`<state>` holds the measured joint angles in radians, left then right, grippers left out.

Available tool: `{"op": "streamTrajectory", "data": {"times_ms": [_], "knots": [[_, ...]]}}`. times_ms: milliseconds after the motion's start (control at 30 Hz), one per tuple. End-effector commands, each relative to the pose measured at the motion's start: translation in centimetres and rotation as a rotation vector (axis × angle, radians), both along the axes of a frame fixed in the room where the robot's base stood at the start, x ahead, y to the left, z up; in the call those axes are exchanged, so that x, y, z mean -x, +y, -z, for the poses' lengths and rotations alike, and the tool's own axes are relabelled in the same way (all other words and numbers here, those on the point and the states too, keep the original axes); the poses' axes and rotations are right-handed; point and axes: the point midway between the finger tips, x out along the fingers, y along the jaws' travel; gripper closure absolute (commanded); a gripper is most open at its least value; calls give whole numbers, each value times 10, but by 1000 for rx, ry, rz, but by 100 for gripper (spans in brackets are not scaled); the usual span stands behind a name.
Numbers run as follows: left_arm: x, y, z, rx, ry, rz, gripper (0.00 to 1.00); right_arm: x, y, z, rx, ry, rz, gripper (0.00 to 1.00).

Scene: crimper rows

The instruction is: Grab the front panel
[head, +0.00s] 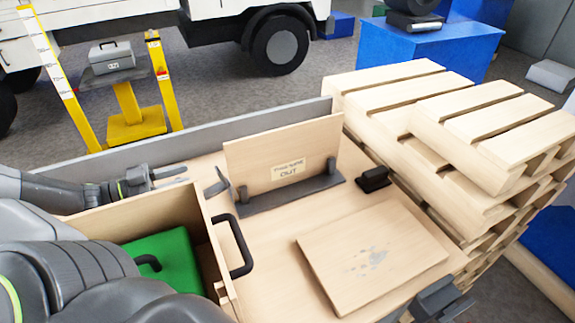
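A light wooden panel (245,160) stands upright in a dark slotted holder (295,195) and carries a label ending in "OUT". A second wooden panel (340,262) lies flat on the table at the front right, with a grey smudge on its face. The pictures do not tell which is the front panel. My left gripper (180,176) is left of the upright panel, above the wooden box's far side, with its fingers apart and nothing between them. My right gripper (445,300) is at the bottom right, beside the flat panel's near right corner; its fingers are unclear.
A wooden box (204,225) with a black handle (240,248) and a green item (165,262) inside stands at the left. A small black block (374,180) sits right of the holder. A grey rail (200,146) edges the table's back; stacked pallets (450,150) stand right.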

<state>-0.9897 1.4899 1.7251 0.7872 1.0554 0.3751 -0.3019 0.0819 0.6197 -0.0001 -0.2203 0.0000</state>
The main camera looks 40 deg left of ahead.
Motion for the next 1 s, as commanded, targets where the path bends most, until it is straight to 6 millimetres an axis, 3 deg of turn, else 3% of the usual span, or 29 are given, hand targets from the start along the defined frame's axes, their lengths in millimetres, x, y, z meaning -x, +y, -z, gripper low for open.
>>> {"op": "streamTrajectory", "data": {"times_ms": [500, 767, 1000], "knots": [[-91, -48, 3, 1, -4, 3, 67, -2, 1, 48, -1, -2, 0, 64], [-104, -56, 1, -1, 0, 1, 67, -2, 3, 55, -4, -3, 0, 64], [-123, -73, 8, 2, -4, 3, 67, -2, 3, 80, -4, -3, 0, 64]]}}
